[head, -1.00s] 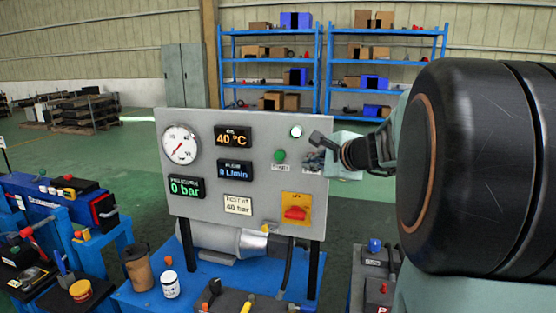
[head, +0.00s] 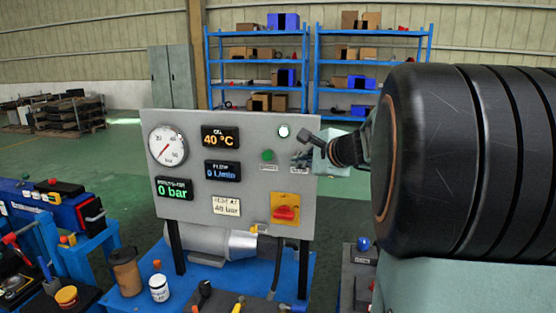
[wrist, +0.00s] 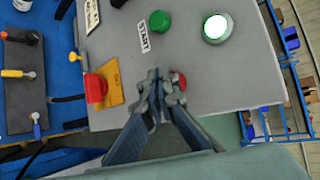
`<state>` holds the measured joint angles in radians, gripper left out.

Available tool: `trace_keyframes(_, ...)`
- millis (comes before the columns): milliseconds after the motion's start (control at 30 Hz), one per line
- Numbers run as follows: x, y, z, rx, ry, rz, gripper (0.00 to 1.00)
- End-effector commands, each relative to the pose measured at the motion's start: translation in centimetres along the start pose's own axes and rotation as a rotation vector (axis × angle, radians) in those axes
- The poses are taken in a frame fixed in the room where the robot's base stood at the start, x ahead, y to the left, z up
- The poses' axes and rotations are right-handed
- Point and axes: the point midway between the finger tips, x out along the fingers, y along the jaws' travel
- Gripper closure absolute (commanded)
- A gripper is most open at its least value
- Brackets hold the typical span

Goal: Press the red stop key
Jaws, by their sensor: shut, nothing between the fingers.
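The grey control panel (head: 240,125) stands upright on two dark posts. The red stop key (wrist: 181,82) shows in the wrist view just right of my fingertips and partly behind them; in the head view I cannot make it out behind my gripper. My gripper (head: 310,137) is shut and empty in front of the panel's right edge. In the wrist view my gripper (wrist: 163,82) has its fingertips together beside the stop key. I cannot tell whether they touch it. The green start key (head: 267,155) is left of the gripper; it also shows in the wrist view (wrist: 160,21).
A lit white lamp (head: 284,131) sits above the keys. A red rotary switch (head: 285,213) on a yellow plate sits low on the panel. A gauge (head: 168,145) and displays fill the left side. A brown cup (head: 126,272) and a white jar (head: 159,288) stand below.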

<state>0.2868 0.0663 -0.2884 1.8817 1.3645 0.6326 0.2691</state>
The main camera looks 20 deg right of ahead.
Motion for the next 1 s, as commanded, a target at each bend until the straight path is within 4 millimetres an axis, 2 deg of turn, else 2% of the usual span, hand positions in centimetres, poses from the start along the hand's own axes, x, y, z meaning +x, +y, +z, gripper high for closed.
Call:
trace_keyframes(533,0.43,-0.36,-0.37,0.000,0.001,-0.001,1.00)
trace_keyframes(1000,-0.06,0.14,-0.05,0.001,0.002,0.000,1.00)
